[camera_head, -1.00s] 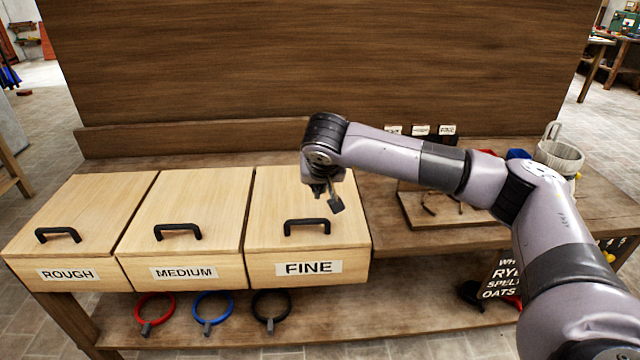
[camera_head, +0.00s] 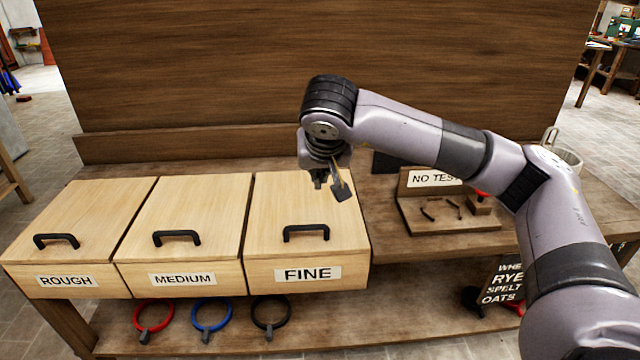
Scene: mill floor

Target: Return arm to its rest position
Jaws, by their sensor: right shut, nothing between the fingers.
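My right arm (camera_head: 405,135) comes in from the right and reaches over the bench. Its right gripper (camera_head: 322,181) points down above the back right part of the FINE box, clear of the lid handle (camera_head: 306,233). The gripper is small and partly hidden by the wrist; it is shut with nothing seen in it. My left gripper is out of view. Three wooden boxes with closed lids and black handles stand in a row: ROUGH (camera_head: 66,281), MEDIUM (camera_head: 182,279) and FINE (camera_head: 307,274).
Red (camera_head: 153,315), blue (camera_head: 211,314) and black (camera_head: 270,311) rings lie on the lower shelf. A wooden tray (camera_head: 450,226) with a NO TEST sign and small pieces stands right of the boxes. A pale bucket (camera_head: 568,160) is partly behind my arm. A tall wooden panel (camera_head: 250,60) backs the bench.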

